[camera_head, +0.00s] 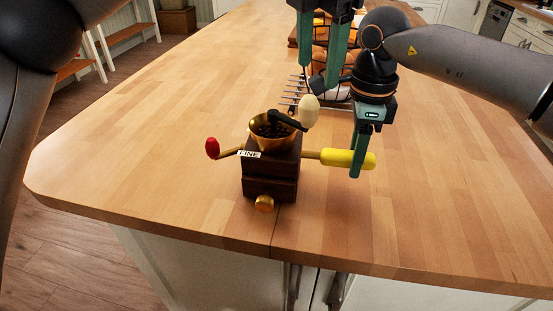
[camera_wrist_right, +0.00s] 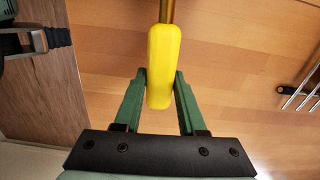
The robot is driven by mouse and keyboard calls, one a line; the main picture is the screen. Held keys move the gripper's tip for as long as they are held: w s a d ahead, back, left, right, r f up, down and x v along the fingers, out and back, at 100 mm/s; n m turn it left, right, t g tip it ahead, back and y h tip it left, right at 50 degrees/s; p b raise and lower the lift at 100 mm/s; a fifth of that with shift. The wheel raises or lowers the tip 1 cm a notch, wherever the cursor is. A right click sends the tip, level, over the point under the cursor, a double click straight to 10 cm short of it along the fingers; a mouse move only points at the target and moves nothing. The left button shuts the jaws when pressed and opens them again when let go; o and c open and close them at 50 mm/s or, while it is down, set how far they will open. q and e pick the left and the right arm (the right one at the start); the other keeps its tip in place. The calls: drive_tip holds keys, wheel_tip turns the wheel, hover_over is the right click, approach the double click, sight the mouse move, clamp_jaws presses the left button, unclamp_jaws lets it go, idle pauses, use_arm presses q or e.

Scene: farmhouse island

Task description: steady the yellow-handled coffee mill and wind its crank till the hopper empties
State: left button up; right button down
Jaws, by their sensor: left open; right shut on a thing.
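The coffee mill (camera_head: 270,182) is a dark wooden box near the front edge of the island, with a "FINE" label. Its brass hopper (camera_head: 256,122) holds dark beans. A black crank (camera_head: 284,119) with an upright cream knob (camera_head: 309,111) sits over the hopper. A yellow handle (camera_head: 333,158) sticks out to the right; it also shows in the right wrist view (camera_wrist_right: 162,60). My right gripper (camera_head: 358,160) is shut on the yellow handle, one finger on each side (camera_wrist_right: 160,90). My left gripper (camera_head: 319,76) is open and empty, above and behind the crank knob.
A red knob (camera_head: 212,148) on a brass rod sticks out left of the mill. A brass knob (camera_head: 264,204) is on its front. A metal rack (camera_head: 291,95) lies behind it, with a basket of brown items partly hidden by my left gripper. The left of the worktop (camera_head: 150,130) is clear.

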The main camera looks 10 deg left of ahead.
drive_tip(key=shift+w+d+f, duration=0.1)
drive_tip(key=shift+d+f, duration=0.05)
drive_tip(key=c, duration=0.7)
unclamp_jaws()
drive_tip(key=shift+c, duration=0.2)
drive_tip(key=o, duration=0.3)
drive_tip(key=shift+o, duration=0.2)
drive_tip(key=shift+a+r, duration=0.15)
drive_tip(key=shift+r, duration=1.85)
drive_tip(key=shift+a+r, duration=0.1)
drive_tip(key=shift+r, duration=1.9)
drive_tip(key=shift+r, duration=0.15)
